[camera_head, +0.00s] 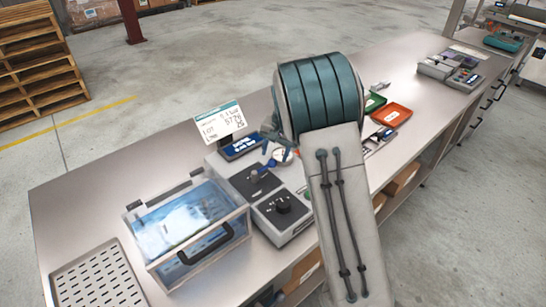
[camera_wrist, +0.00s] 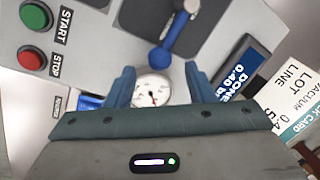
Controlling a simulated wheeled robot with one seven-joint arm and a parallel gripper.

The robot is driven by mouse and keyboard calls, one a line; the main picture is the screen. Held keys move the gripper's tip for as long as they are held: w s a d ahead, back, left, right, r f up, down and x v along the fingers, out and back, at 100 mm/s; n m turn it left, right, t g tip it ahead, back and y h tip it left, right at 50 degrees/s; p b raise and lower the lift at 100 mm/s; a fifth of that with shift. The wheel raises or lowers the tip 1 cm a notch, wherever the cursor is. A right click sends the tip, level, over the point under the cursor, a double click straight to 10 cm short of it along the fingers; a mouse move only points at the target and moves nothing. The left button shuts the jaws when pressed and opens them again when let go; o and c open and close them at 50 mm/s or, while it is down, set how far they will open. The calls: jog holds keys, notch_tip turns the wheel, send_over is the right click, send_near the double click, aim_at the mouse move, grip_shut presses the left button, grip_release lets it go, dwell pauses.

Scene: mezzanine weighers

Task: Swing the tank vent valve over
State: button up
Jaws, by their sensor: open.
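The vent valve shows in the wrist view as a blue lever (camera_wrist: 172,40) with a rounded blue end, on a dark plate of a grey control panel. In the head view the valve's blue handle (camera_head: 266,167) shows small on the control unit, left of my arm. My gripper (camera_wrist: 158,76) is open in the wrist view, its two blue fingers apart. The lever's round end lies just beyond and between the fingertips; I cannot tell whether they touch. A round white gauge (camera_wrist: 152,90) shows between the fingers. In the head view my arm mostly hides the gripper.
A clear-lidded tank (camera_head: 190,230) with a black handle stands left of the control unit. A display (camera_wrist: 238,75) reads DONE, with a white card beside it. Green START (camera_wrist: 35,16) and red STOP (camera_wrist: 31,59) buttons sit left. Red and green trays lie beyond my arm.

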aim_at(273, 160)
jog(key=shift+w+a+f, duration=0.1)
jog(key=shift+a+f, duration=0.05)
jog(key=shift+f, duration=0.75)
jog(key=shift+a+f, duration=0.15)
jog(key=shift+f, duration=0.7)
grip_shut()
